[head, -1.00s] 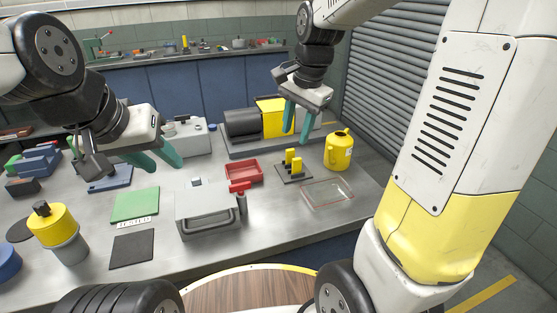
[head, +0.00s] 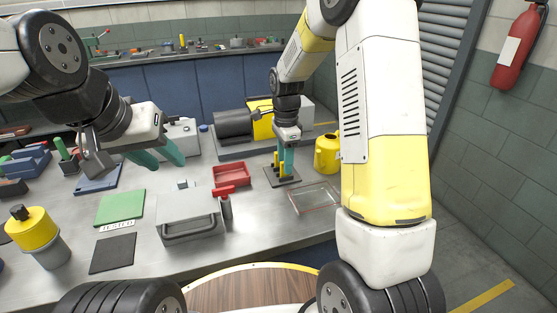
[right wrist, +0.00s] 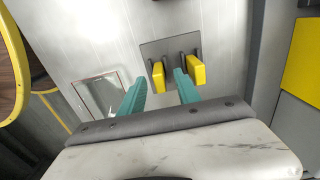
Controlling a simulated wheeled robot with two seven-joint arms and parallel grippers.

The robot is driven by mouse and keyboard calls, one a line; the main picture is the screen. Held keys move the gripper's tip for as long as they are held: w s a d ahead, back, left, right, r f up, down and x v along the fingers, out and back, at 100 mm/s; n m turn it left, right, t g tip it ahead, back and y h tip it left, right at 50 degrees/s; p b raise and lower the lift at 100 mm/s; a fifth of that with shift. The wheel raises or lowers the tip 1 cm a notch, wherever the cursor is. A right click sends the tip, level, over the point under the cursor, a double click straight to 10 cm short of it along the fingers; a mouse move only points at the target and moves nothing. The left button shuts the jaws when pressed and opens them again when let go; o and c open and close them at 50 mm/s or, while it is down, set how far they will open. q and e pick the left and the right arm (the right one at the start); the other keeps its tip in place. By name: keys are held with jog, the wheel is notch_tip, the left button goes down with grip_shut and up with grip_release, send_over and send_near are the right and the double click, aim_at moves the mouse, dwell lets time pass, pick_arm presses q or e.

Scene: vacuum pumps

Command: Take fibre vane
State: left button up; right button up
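Two yellow upright pieces, which look like the fibre vanes, stand on a small dark rack (head: 289,183) with thin posts. In the right wrist view, one vane (right wrist: 158,76) is ahead of the gap between my fingertips and the other vane (right wrist: 194,70) is just right of the right finger. My right gripper (right wrist: 160,88) is open, pointing down at the rack; it also shows in the head view (head: 286,160), where its fingers partly hide the vanes. I cannot tell whether it touches a vane.
A red tray (head: 232,174), a yellow oil can (head: 327,153) and a clear shallow tray (head: 314,199) stand near the rack. A black and yellow pump (head: 240,123) is behind it. A grey box (head: 187,215), green mat (head: 120,208) and black mat (head: 113,254) lie left.

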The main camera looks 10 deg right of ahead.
jog(key=shift+f, duration=0.7)
grip_shut()
jog(key=shift+r, duration=0.1)
